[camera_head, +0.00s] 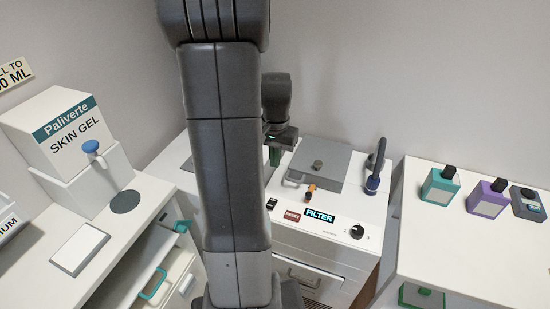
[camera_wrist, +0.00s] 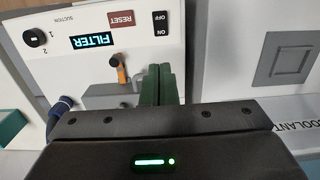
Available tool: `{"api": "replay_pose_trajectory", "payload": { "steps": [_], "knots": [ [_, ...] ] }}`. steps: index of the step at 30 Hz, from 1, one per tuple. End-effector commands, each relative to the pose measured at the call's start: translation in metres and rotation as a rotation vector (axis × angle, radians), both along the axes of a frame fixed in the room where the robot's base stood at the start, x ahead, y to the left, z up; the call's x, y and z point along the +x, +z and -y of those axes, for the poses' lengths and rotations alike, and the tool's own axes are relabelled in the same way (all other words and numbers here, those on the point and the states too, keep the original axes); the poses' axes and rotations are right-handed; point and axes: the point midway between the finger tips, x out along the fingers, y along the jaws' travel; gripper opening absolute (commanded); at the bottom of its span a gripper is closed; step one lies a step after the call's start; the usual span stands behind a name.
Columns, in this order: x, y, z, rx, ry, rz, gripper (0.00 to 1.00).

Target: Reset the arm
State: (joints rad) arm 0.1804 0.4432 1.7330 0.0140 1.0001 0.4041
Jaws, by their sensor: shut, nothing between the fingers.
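My arm (camera_head: 222,140) rises through the middle of the head view and hides part of the white machine behind it. My gripper (camera_head: 274,156) shows behind the arm, over the left part of the machine's top. In the wrist view its green fingers (camera_wrist: 162,80) are together and empty, pointing toward the machine's front panel. The machine (camera_head: 340,205) has a lit FILTER display (camera_head: 318,215), a red RESET label (camera_head: 292,215), an ON/OFF switch (camera_head: 271,203), an orange-tipped lever (camera_head: 310,191) and a suction dial (camera_head: 357,232). The fingertips appear close to the ON/OFF switch in the wrist view; contact cannot be told.
A grey lid (camera_head: 325,166) and a dark blue-handled wand (camera_head: 373,182) are on the machine. A Paliverte skin gel dispenser (camera_head: 70,140) stands on the left counter, above an open drawer (camera_head: 138,268).

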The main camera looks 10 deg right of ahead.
Motion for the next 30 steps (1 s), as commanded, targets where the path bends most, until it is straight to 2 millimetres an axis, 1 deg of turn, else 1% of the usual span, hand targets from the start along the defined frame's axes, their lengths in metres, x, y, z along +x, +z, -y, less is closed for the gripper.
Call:
{"api": "replay_pose_trajectory", "payload": {
  "steps": [5, 8, 11, 18, 23, 24, 30],
  "knots": [
    [-0.001, -0.004, 0.0, 0.0, 0.0, -0.002, 0.0],
    [-0.003, -0.014, -0.002, 0.001, 0.0, -0.004, 0.0],
    [-0.006, -0.029, -0.004, 0.001, 0.0, -0.007, 0.0],
    [-0.014, -0.076, -0.009, 0.001, 0.0, -0.007, 0.0],
    [-0.018, -0.104, -0.012, 0.001, 0.0, -0.004, 0.0],
    [-0.014, -0.102, -0.01, -0.004, 0.0, 0.012, 0.0],
    [-0.008, -0.092, -0.008, -0.02, 0.0, 0.039, 0.0]
  ]
}}
